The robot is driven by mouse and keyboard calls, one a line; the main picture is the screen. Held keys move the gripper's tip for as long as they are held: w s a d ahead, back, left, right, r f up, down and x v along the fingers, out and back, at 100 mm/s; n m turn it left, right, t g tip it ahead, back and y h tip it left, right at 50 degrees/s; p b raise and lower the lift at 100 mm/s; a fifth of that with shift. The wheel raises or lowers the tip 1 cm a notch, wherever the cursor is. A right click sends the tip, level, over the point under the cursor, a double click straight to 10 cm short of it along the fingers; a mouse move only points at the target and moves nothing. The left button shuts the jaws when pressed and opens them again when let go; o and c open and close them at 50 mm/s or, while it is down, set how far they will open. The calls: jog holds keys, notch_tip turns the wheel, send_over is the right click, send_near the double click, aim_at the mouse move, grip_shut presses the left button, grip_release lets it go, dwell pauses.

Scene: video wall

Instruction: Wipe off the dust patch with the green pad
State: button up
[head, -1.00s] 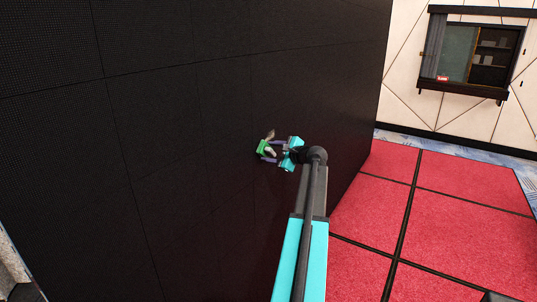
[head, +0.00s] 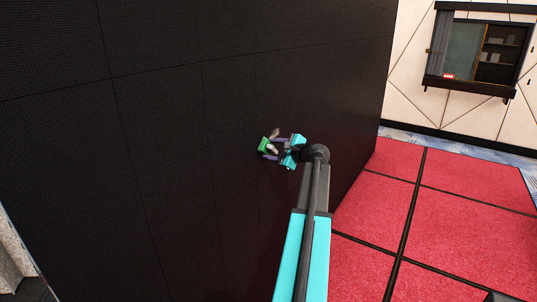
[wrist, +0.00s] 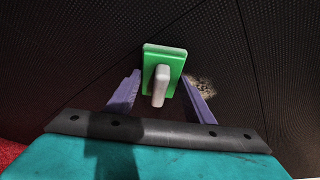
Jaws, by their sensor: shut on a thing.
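The green pad (wrist: 150,58) has a pale grey handle (wrist: 160,85) and sits between the two purple fingers of my gripper (wrist: 160,92), which is shut on it. In the head view the pad (head: 264,145) is held at the black video wall, with my gripper (head: 270,147) on its right side. I cannot tell whether the pad touches the wall. The dust patch (wrist: 203,87) is a speckled beige smudge on the wall, just right of the pad in the wrist view and partly behind the right finger. In the head view it shows just above the pad (head: 275,132).
The black video wall (head: 150,120) has thin panel seams and fills the left and middle of the head view. A window with shelves (head: 480,50) is on the far pale wall.

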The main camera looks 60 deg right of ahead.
jog(key=shift+r+p, duration=0.5)
jog(key=shift+r, duration=0.55)
jog(key=shift+d+f, duration=0.1)
jog(key=shift+d, duration=1.9)
jog(key=shift+d, duration=2)
jog(key=shift+d, duration=1.95)
